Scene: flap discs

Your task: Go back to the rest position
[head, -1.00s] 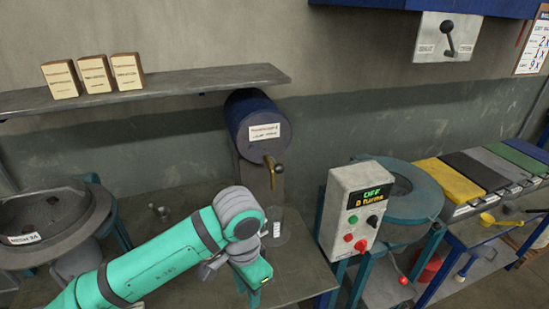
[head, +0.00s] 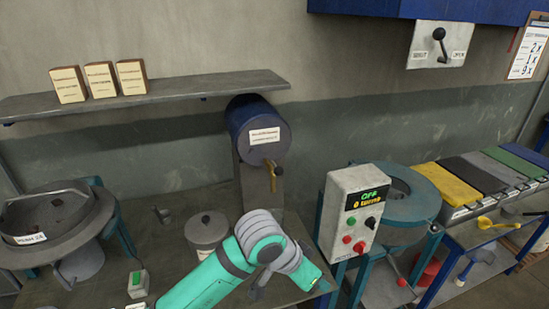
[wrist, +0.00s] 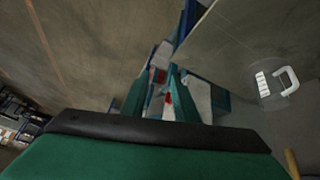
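My green arm reaches in from the bottom of the head view. My gripper (head: 308,277) is at its right end, low over the front right of the grey bench, left of the control box. It looks empty, but its fingers are too small to tell apart. A clear vessel with a white handle and label (wrist: 272,88) stands at the right of that view, apart from my wrist. In the head view my arm hides the spot below the tap.
The control box (head: 353,215) reads OFF, close to the right of my gripper. A blue drum (head: 258,128) with a tap hangs behind my arm. A lidded canister (head: 207,230), a green-and-white box (head: 138,283) and a round pot (head: 50,228) are to the left.

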